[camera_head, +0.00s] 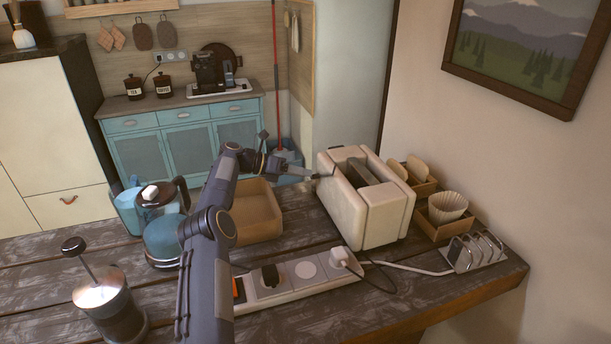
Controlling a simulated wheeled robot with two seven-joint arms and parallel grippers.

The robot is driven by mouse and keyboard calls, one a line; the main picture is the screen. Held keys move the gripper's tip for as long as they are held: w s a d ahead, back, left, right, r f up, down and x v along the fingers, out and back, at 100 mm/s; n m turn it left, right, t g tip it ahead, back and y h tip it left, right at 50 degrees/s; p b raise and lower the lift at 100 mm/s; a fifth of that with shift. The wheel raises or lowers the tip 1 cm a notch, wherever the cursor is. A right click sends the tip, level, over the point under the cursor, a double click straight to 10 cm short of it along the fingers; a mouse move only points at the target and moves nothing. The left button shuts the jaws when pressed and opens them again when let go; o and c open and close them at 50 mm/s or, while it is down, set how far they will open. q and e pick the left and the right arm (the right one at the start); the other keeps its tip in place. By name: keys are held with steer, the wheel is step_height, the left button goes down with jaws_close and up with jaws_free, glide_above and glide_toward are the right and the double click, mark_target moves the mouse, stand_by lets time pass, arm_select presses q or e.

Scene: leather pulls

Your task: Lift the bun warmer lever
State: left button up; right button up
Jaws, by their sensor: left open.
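The bun warmer is a cream, toaster-like box (372,212) with a dark slot on top, standing on the dark plank table in the camera_head view. My left arm reaches up from the bottom and bends right. My left gripper (318,173) is at the warmer's far left end, close against it, with its fingers open. I see nothing held in it. The lever cannot be made out clearly; it is small or hidden by the gripper at that end. Whether the fingers touch it I cannot tell. My right gripper is not in view.
A power strip (287,277) with plugs and a cable lies in front of the warmer. A wooden box (256,213), a blue glass pot (163,240) and a French press (108,308) stand left. Wooden trays (437,226) and a metal rack (474,252) stand right.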

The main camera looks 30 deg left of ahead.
arm_select(q)
steer(key=v, duration=0.5)
steer(key=shift+s+a+r+p, duration=0.1)
steer(key=shift+s+a+p, duration=0.2)
steer(key=shift+p, duration=0.05)
steer(key=s+d+r+m+g+y+b, duration=0.2)
steer(key=s+d+r+m, duration=0.1)
steer(key=d+r+m, duration=0.75)
steer(key=s+d+r+m+g+y, duration=0.1)
steer(key=s+d+r+m+y, duration=0.1)
steer(key=s+d+m, duration=0.35)
steer(key=s+d+f+m+y+b, duration=0.15)
steer(key=s+d+m, duration=0.25)
steer(key=s, duration=0.6)
steer(key=s+d+f+m+y, duration=0.1)
steer(key=s+d+f+m, duration=0.3)
steer(key=s, duration=0.6)
steer(key=s+d+f+m+y+b, duration=0.1)
steer(key=s+d+f+m, duration=0.3)
steer(key=s+f+m, duration=0.3)
steer(key=s+f, duration=0.3)
steer(key=s, duration=0.2)
steer(key=shift+s+f, duration=0.3)
